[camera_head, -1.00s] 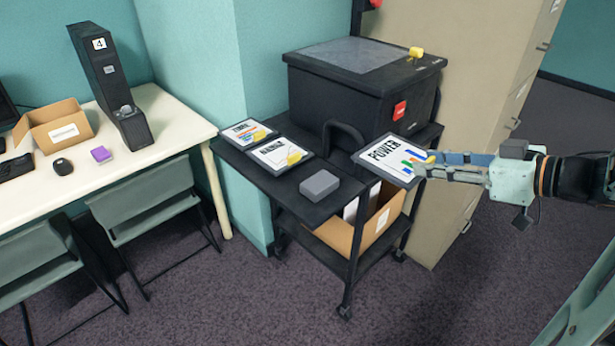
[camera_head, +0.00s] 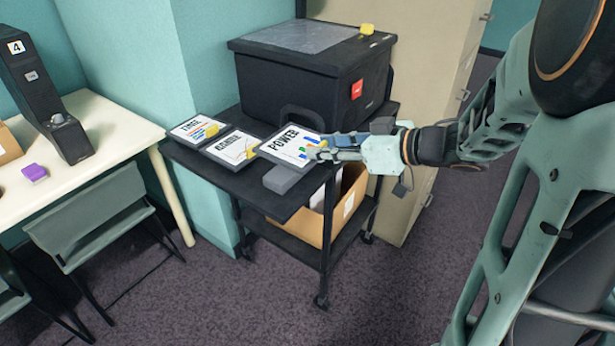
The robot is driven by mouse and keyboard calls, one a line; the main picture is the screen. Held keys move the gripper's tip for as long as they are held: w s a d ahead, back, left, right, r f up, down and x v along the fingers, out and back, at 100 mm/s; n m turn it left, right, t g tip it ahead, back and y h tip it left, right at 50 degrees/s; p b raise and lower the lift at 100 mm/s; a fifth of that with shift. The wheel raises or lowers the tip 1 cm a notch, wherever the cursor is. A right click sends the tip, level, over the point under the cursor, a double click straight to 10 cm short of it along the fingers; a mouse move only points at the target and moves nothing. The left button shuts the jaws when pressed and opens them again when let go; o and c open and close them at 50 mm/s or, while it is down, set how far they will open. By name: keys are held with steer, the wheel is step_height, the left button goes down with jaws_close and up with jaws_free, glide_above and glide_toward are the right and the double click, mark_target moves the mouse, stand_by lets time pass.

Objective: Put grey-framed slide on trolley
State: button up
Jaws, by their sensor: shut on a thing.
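My gripper (camera_head: 318,148) is shut on the right edge of the slide labelled POWER (camera_head: 289,146), which has a white face, coloured bars and a thin dark grey frame. It holds the slide nearly flat over the top shelf of the black trolley (camera_head: 235,186). The slide overlaps a grey block (camera_head: 282,179) in the picture; I cannot tell whether they touch. Two similar framed slides lie side by side on the trolley's left part, one at the far left (camera_head: 196,130) and one nearer the middle (camera_head: 233,147). Each has a yellow piece on it.
A large black box (camera_head: 290,92) with a yellow piece on its lid fills the trolley's back. A cardboard box (camera_head: 345,205) stands on the lower shelf. A cream table (camera_head: 105,150) and green chair (camera_head: 95,225) are left. Bare shelf shows at the front left.

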steer(key=a+f, duration=0.2)
steer(key=f, duration=0.1)
steer(key=shift+w+a+b, duration=0.1)
steer(key=shift+w+b, duration=0.3)
steer(key=f+b, duration=0.1)
steer(key=f, duration=0.1)
steer(key=a+f+b, duration=0.1)
steer(key=shift+w+a+f, duration=0.15)
steer(key=shift+w+f, duration=0.05)
steer(key=shift+f, duration=0.5)
steer(key=shift+f, duration=0.1)
steer(key=shift+f, duration=0.15)
steer(key=o, duration=1.2)
steer(key=shift+o, duration=0.2)
steer(key=shift+r, duration=0.25)
steer(key=p+v, duration=0.3)
steer(key=v, duration=0.9)
